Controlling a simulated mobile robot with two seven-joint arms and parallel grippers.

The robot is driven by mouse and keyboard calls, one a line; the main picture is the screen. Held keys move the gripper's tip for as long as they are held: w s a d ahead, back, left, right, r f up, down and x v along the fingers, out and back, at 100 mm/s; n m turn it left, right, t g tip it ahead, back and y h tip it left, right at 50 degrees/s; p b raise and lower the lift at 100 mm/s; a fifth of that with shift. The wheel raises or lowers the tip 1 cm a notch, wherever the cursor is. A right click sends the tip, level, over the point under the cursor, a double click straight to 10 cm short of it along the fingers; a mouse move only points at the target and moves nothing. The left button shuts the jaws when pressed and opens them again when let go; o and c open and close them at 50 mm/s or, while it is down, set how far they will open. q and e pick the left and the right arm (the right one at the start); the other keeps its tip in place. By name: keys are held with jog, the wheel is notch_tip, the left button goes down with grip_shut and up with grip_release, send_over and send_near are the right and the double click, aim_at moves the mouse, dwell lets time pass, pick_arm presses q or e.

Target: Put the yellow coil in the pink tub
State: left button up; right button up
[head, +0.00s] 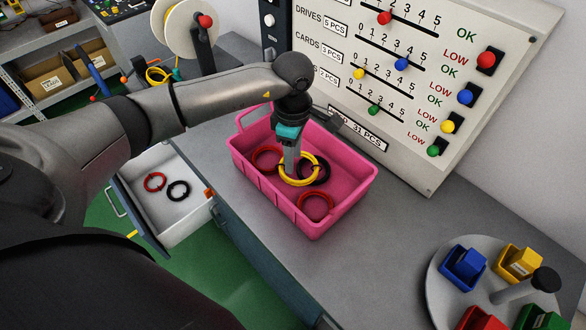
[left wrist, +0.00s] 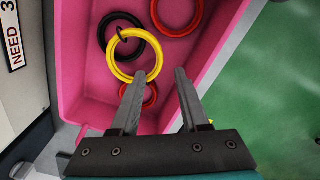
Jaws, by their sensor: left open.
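The yellow coil (head: 297,184) is inside the pink tub (head: 263,192), which stands on the grey bench. The coil overlaps a black coil (head: 326,177) there. My left gripper (head: 290,168) points down into the tub, close to the yellow coil, and partly hides it in the head view. In the left wrist view the fingers of my left gripper (left wrist: 160,75) are apart with nothing held between them. The yellow coil (left wrist: 109,62) lies beyond the fingertips, overlapping the black coil (left wrist: 101,38). My right gripper is not in view.
Red coils (head: 316,214) also lie in the tub. An open drawer (head: 182,219) at left holds a red coil (head: 154,182) and a black coil (head: 178,190). A slanted panel (head: 455,80) stands behind the tub. A round carousel (head: 437,280) with small bins is at right.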

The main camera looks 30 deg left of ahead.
pick_arm(q)
jog(key=shift+r, duration=2.1)
